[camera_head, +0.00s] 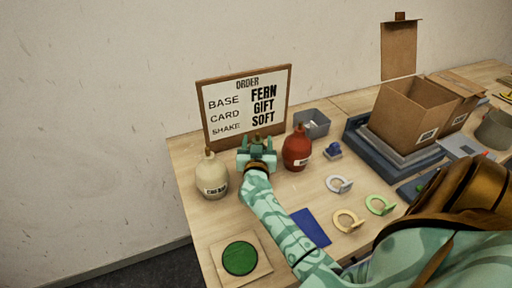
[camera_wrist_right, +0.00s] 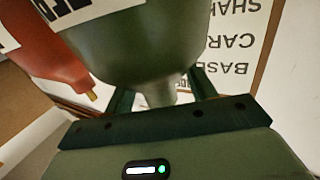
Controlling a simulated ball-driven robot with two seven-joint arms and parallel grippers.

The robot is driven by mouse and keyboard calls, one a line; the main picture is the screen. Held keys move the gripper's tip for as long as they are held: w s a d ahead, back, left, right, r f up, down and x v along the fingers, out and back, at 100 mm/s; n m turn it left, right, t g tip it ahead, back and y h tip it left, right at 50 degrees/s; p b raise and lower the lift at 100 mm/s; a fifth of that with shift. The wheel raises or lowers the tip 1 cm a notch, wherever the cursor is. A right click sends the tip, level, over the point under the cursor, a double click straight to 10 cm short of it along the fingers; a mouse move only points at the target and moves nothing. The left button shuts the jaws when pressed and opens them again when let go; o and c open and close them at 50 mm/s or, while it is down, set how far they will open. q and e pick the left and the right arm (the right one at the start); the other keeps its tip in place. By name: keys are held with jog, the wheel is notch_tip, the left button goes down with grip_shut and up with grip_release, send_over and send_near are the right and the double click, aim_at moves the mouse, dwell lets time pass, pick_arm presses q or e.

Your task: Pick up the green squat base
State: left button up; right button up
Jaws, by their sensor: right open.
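The green squat base (camera_wrist_right: 140,45) fills the upper middle of the right wrist view, upside down, with a pale label partly in frame. In the head view it is mostly hidden by my right gripper, in front of the order board. My right gripper (camera_head: 257,148) is open. In the right wrist view its two fingers (camera_wrist_right: 162,95) stand on either side of the base's narrow neck; I cannot tell whether they touch it. My left gripper is not in view.
A cream base (camera_head: 212,178) stands close on the left and a red base (camera_head: 297,150) close on the right. The order board (camera_head: 245,100) stands behind. A grey bin (camera_head: 312,122), blue pad (camera_head: 310,227), rings (camera_head: 347,220) and cardboard box (camera_head: 400,115) lie farther right.

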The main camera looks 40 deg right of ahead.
jog(key=shift+s+a+r, duration=0.15)
jog(key=shift+s+r, duration=0.1)
jog(key=shift+s+a+r, duration=0.15)
jog(key=shift+c, duration=0.7)
jog(key=c, duration=1)
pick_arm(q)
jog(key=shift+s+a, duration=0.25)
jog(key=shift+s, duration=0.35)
pick_arm(e)
jog(key=shift+o, duration=0.2)
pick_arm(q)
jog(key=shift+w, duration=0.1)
